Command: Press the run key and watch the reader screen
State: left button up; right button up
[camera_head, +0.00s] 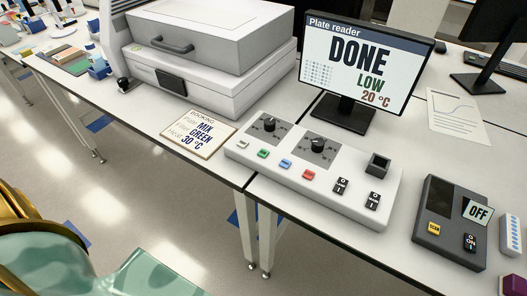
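The reader screen (364,62) stands on the bench, headed "Plate reader". It reads "DONE", "LOW" in green and "20 °C" in red, with a small dot grid at its left. In front of it lies a white control panel (330,190) with two dials, the left dial (269,125) and the right dial (318,146). Along its front are a white key (243,144), a green key (263,153), a blue key (285,163) and a red key (308,174), then two black rocker switches (341,186). I cannot read which key is run. Neither gripper shows.
A booking card (199,136) reads "MIX", "GREEN", "30 °C". A dark box (447,238) at right has a yellow "SCAN" key and a small display reading "OFF". A grey lidded instrument (210,45) stands behind the card. A paper with a curve (457,117) lies at right.

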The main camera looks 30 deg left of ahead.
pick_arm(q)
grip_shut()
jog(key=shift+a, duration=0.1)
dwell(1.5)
